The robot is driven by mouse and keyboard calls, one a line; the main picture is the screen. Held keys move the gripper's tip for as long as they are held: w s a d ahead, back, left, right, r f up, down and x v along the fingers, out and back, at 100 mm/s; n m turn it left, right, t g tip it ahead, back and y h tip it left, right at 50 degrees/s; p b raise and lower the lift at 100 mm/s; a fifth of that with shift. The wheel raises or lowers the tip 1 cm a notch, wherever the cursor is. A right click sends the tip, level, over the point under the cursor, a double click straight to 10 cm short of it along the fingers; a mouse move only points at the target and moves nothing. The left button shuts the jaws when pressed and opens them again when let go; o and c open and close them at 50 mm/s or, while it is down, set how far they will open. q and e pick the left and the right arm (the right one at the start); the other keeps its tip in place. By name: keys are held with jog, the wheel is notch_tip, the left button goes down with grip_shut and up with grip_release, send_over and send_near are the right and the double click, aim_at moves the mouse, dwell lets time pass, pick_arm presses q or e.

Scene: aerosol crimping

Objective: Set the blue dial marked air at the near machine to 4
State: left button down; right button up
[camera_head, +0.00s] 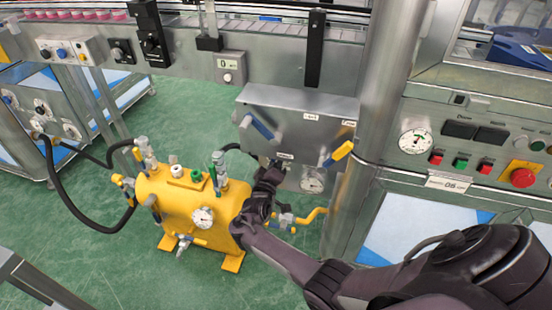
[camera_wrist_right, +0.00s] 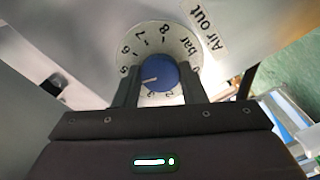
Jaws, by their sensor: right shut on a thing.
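In the right wrist view, a round blue dial (camera_wrist_right: 160,77) sits on a pale scale plate (camera_wrist_right: 183,42) marked with numbers and "bar". Its white pointer line points left and slightly down, just below the 5; the area where a 4 would sit is hidden by a finger. My right gripper (camera_wrist_right: 160,92) is shut on the dial, one finger on each side. In the head view, my right gripper (camera_head: 274,168) is at the lower front of the grey valve box (camera_head: 300,112); the dial is hidden there. My left gripper is not in view.
An "Air out" label (camera_wrist_right: 208,28) is beside the scale. A yellow tank (camera_head: 185,205) with a gauge and valves stands left of my right forearm. A yellow-handled lever (camera_head: 340,152) and a gauge (camera_head: 313,180) are close right of the gripper.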

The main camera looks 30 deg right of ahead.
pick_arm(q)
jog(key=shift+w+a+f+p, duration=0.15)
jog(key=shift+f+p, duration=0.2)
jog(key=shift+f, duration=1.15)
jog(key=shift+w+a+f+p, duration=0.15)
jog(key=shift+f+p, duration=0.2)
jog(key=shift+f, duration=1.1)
pick_arm(e)
jog(key=shift+n, duration=2.2)
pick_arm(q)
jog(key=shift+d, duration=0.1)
pick_arm(e)
jog(key=o, duration=1)
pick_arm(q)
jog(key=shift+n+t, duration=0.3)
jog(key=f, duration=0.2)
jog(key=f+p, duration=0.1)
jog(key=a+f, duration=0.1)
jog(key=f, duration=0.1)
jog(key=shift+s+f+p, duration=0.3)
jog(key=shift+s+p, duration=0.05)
pick_arm(e)
jog(key=v, duration=0.8)
